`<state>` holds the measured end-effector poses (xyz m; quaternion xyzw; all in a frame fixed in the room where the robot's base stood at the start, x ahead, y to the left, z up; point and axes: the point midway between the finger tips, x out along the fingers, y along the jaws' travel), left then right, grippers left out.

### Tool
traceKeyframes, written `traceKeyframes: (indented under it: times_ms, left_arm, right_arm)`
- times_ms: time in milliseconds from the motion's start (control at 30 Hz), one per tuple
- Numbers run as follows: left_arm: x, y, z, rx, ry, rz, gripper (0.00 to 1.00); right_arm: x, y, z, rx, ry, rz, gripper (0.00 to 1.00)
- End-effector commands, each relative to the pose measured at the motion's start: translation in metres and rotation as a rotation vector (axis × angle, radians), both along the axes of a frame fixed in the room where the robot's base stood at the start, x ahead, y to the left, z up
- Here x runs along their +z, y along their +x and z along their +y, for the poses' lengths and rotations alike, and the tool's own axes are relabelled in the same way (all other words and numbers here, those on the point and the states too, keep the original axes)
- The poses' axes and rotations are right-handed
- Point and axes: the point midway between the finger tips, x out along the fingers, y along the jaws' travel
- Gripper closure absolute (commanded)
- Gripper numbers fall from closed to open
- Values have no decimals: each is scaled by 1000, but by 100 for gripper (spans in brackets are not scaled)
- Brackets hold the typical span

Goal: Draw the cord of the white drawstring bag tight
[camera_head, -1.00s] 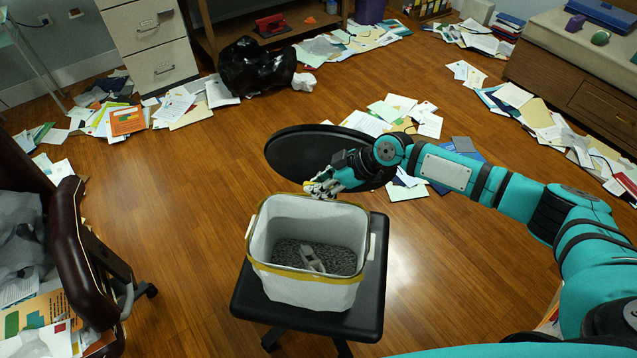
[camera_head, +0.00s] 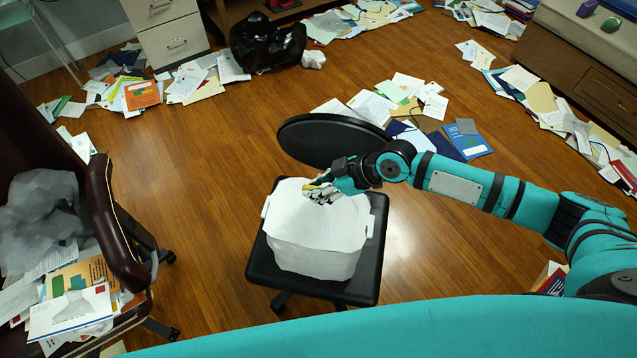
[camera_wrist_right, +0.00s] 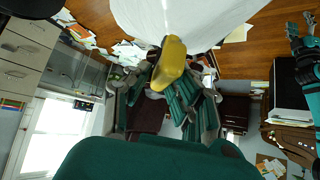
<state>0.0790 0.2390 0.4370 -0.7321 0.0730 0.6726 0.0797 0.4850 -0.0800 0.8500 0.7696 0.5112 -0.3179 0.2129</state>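The white drawstring bag (camera_head: 315,232) stands upright on a black chair seat. Its top is drawn in and covers the opening, so the contents are hidden. My right gripper (camera_head: 322,190) is at the top of the bag, at its back right. It appears shut on the yellow cord (camera_head: 318,186). In the right wrist view, a yellow piece of the cord (camera_wrist_right: 172,58) lies between the dark green fingers (camera_wrist_right: 178,95), against the white bag (camera_wrist_right: 190,20). A teal and dark hand, seemingly my left gripper (camera_wrist_right: 305,45), shows at that view's right edge; its fingers are unclear.
The chair's round black backrest (camera_head: 330,138) stands close behind the bag and my right gripper. A brown armchair (camera_head: 120,240) with papers is at the left. Papers (camera_head: 395,100) litter the floor behind. A black bag (camera_head: 265,42) lies near the drawers. Floor left of the seat is clear.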

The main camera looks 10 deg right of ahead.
Motion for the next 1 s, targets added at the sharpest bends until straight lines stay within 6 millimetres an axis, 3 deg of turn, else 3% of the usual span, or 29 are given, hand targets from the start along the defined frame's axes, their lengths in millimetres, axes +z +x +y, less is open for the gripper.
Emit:
traceKeyframes:
  times_ms: [133,467,1000]
  left_arm:
    - [0,3,0,0,0,-4,57]
    - [0,7,-4,3,-6,-10,57]
    - [0,6,-4,1,-5,-9,57]
  right_arm:
    - [0,0,0,0,0,0,60]
    - [3,-1,-4,0,0,0,60]
    - [73,-28,-69,-1,-3,-1,60]
